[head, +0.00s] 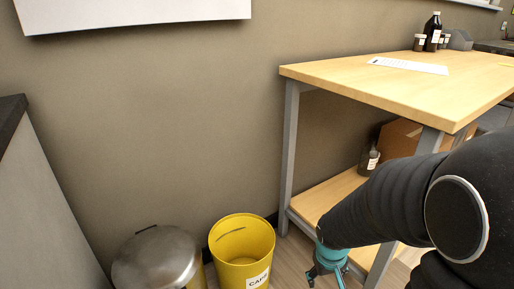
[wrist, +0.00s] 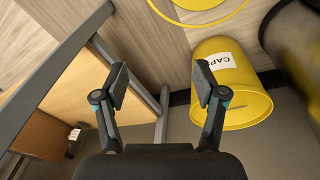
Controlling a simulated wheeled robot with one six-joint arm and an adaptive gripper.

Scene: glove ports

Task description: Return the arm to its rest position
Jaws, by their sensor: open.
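My arm (head: 385,205) reaches in from the right in the head view, in front of the workbench. My gripper (head: 327,272) hangs at its end, low beside the bench leg and to the right of the yellow bin. In the wrist view my gripper (wrist: 160,85) shows two fingers spread wide apart with nothing between them. Wooden floor shows between the fingertips. The outer part of the gripper is cut off by the bottom edge of the head view.
A yellow bin (head: 242,250) labelled CAPS, also in the wrist view (wrist: 228,104), stands near a steel-lidded bin (head: 158,262). The wooden workbench (head: 400,85) has grey legs and a lower shelf (head: 322,195) with a bottle (head: 369,160) and a cardboard box (head: 398,138).

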